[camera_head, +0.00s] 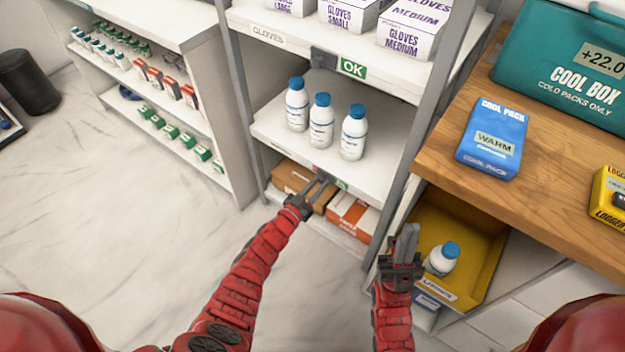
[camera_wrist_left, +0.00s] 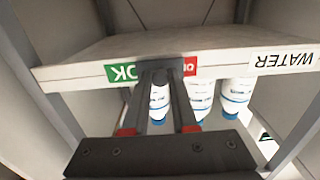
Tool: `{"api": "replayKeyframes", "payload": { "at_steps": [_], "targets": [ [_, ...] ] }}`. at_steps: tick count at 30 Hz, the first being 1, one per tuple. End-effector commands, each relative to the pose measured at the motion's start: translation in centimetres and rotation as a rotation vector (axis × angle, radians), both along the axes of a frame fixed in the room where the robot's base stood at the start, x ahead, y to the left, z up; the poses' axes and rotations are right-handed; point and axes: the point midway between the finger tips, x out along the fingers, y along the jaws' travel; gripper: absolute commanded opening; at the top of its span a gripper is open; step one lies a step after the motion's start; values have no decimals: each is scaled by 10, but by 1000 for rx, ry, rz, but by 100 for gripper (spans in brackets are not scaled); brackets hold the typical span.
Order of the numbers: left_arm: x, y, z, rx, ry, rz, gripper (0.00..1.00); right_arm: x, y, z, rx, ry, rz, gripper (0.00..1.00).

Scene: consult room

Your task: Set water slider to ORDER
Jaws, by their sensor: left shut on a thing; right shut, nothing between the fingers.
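The water slider (camera_wrist_left: 168,69) is a dark grey tab on the front edge of the middle shelf (camera_head: 268,127). In the left wrist view, which is upside down, green OK lettering (camera_wrist_left: 122,73) shows on one side of the tab and a sliver of red label (camera_wrist_left: 190,66) on the other. The WATER label (camera_wrist_left: 285,60) is on the same edge. My left gripper (camera_head: 323,178) is shut on the slider; in the left wrist view its fingers (camera_wrist_left: 161,78) meet at the tab. My right gripper (camera_head: 408,234) is shut and empty, in front of the yellow bin.
Several white bottles with blue caps (camera_head: 320,120) stand on the middle shelf. Above, the gloves slider (camera_head: 323,60) sits beside a green OK. Cartons (camera_head: 352,213) lie below. A yellow bin (camera_head: 470,240) holds a bottle, under a wooden counter (camera_head: 448,155).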

Motion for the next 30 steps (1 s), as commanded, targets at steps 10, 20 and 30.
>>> {"api": "replayKeyframes", "payload": {
  "at_steps": [10,20,30],
  "targets": [
    [-31,-42,0,-1,5,-1,0,0,0,10,0,0,0,0],
    [-32,-44,-1,-1,5,-4,40,0,0,9,0,0,0,0],
    [-31,-42,0,-1,3,-1,57,0,0,9,0,0,0,0]
  ]
}}
